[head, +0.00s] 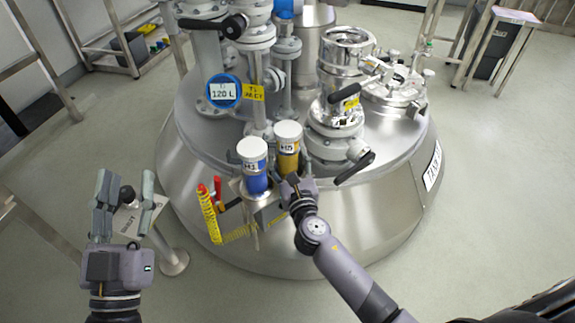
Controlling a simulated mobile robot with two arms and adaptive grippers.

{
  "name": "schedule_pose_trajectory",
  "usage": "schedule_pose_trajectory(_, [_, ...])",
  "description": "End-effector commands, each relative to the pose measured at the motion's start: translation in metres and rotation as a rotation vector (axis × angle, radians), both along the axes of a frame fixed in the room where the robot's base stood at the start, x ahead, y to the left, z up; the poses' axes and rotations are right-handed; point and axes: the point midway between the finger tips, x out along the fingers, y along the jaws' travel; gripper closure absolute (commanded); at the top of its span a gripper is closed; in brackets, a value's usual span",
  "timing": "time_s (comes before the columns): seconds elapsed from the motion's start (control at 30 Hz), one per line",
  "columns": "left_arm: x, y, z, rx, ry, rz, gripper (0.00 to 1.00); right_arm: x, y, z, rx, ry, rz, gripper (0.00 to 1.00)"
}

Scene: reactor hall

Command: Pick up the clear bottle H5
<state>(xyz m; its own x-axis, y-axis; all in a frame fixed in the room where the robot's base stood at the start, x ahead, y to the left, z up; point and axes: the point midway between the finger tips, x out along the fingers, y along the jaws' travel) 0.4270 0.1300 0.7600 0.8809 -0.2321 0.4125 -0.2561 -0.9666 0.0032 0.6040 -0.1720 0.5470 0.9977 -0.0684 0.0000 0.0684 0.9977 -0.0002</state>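My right gripper (294,184) is at the lower front of bottle H5, reaching from the lower right. Its fingers are mostly hidden, so I cannot tell whether they are closed around the bottle. The bottle's bottom is hidden behind the gripper. My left gripper (125,200) is open and empty at the left, apart from the bottles.
A holder (266,214) with a yellow coiled hose (209,215) and a red handle is on the vessel front. Pipes and valves, including a black lever (355,168), crowd the vessel top (215,133). A sign on a post (173,262) stands by my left gripper.

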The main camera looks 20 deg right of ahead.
Motion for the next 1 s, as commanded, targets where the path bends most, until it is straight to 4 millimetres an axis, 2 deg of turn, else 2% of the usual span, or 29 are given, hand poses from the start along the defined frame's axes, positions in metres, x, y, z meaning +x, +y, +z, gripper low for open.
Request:
schedule_pose_trajectory(0.07, [0.0, 0.0, -0.0001, 0.0, 0.0, 0.0, 0.6, -0.0002, 0.0, -0.0001, 0.0, 0.0, 0.0, 0.51])
schedule_pose_trajectory(0.8, [0.0003, 0.0002, -0.0008, 0.0, 0.003, 0.001, 0.6, -0.0003, 0.0001, -0.0003, 0.0, 0.0, 0.0, 1.0])
schedule_pose_trajectory(1.0, [-0.0003, 0.001, -0.0012, 0.001, 0.006, 0.002, 0.6, 0.0001, 0.0002, 0.0015, 0.0, -0.003, 0.0, 1.0])
